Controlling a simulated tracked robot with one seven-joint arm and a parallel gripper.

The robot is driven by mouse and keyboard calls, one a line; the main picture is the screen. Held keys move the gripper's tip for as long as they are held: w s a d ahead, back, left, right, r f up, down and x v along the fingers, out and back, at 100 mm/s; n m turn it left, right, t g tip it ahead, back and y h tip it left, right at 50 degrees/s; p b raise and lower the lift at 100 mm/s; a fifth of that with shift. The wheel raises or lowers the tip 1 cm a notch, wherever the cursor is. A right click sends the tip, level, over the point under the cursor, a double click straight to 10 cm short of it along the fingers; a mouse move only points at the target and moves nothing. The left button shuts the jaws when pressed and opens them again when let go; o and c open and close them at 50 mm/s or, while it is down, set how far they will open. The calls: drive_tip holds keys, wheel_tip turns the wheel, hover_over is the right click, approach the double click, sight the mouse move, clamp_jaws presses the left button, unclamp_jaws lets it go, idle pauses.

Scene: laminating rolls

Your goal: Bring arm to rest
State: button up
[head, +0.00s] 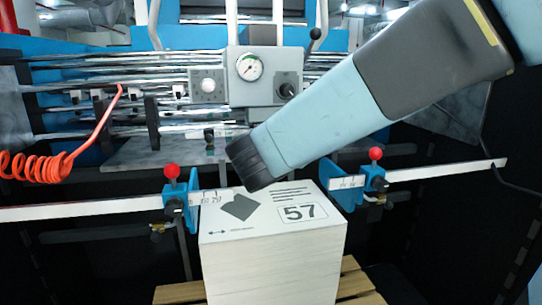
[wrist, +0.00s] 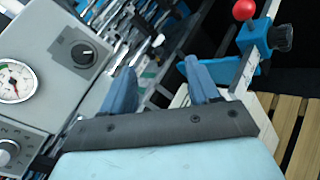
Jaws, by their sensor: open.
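My arm (head: 330,115) reaches in from the upper right in the head view, its dark end just above and behind the paper stack. In the wrist view my gripper (wrist: 158,68) shows two blue fingers spread apart, with nothing between them. The fingers are hidden in the head view. The white stack (head: 270,265), printed with 57, stands upright on a wooden slatted pallet (head: 358,284). Its top carries a dark diamond mark. I cannot tell how far the fingers are from it.
A machine with rollers and a gauge panel (head: 262,75) stands behind the arm. Blue guides with red knobs, left (head: 172,170) and right (head: 376,154), flank the stack on a white rail (head: 95,209). A coiled orange hose (head: 40,166) hangs at the left.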

drive_tip(key=s+d+f+m+g, duration=0.3)
drive_tip(key=d+m+g, duration=0.15)
drive_tip(key=d, duration=0.25)
drive_tip(key=s+d+f+m+g, duration=0.2)
drive_tip(key=s+d+m+g, duration=0.1)
drive_tip(key=d+m, duration=0.3)
drive_tip(key=s+d+f+m+g+y, duration=0.1)
drive_tip(key=s+f+m+y, duration=0.1)
drive_tip(key=s+m+y, duration=0.2)
drive_tip(key=s+d+f+m+g+y, duration=0.1)
drive_tip(key=s+d+f+m+y, duration=0.1)
drive_tip(key=s+m+y, duration=0.2)
drive_tip(key=s+m, duration=0.3)
drive_tip(key=m, duration=0.2)
drive_tip(key=shift+s, duration=0.15)
